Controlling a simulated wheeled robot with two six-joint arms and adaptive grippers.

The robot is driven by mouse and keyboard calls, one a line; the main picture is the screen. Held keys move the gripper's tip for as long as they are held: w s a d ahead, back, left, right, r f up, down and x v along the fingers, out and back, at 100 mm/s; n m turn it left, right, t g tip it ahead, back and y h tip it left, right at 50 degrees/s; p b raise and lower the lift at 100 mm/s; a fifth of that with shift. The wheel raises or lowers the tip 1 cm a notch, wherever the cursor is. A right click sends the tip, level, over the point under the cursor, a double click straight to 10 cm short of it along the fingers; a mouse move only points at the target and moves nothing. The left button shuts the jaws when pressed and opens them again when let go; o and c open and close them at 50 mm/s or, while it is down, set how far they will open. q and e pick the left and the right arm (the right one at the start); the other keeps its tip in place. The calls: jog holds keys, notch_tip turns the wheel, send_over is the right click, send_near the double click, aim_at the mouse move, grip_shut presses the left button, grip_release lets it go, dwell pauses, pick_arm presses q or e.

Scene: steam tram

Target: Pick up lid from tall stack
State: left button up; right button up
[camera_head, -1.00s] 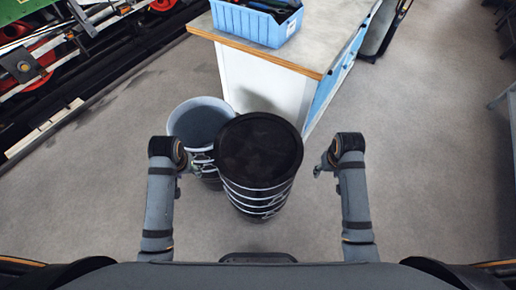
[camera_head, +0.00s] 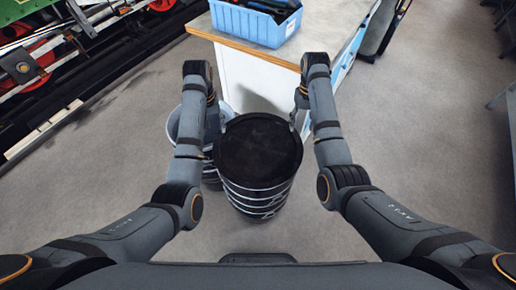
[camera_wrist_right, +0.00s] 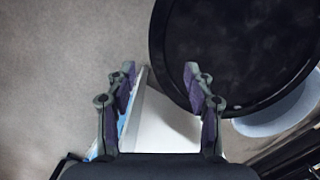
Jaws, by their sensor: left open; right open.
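A round black lid (camera_head: 258,148) tops the tall stack of dark buckets (camera_head: 258,200) in the middle of the head view. My left gripper (camera_head: 221,112) is at the lid's upper left edge, over the shorter stack, and is partly hidden by its own arm. My right gripper (camera_head: 294,114) is at the lid's upper right edge. In the right wrist view the right gripper (camera_wrist_right: 160,78) is open and empty. The lid (camera_wrist_right: 240,45) fills the upper right there, and one finger overlaps its rim in the picture. I cannot tell whether either gripper touches the lid.
A shorter stack with an open pale bucket (camera_head: 173,124) stands just left, mostly behind my left arm. A white cabinet with a wood-edged top (camera_head: 260,80) stands close behind, bearing a blue bin (camera_head: 250,27). The tram (camera_head: 45,75) is at upper left.

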aim_at(217, 145)
pick_arm(q)
notch_tip(217, 145, down, 10)
pick_arm(e)
jog(key=f, duration=0.3)
jog(key=s+f, duration=0.1)
jog(key=f, duration=0.6)
jog(key=shift+s, duration=0.15)
pick_arm(q)
jog(key=shift+c, duration=0.3)
pick_arm(e)
jog(key=shift+r, duration=0.1)
jog(key=shift+c, duration=0.3)
pick_arm(q)
grip_shut()
pick_arm(e)
grip_shut()
pick_arm(q)
jog(key=shift+r, duration=0.1)
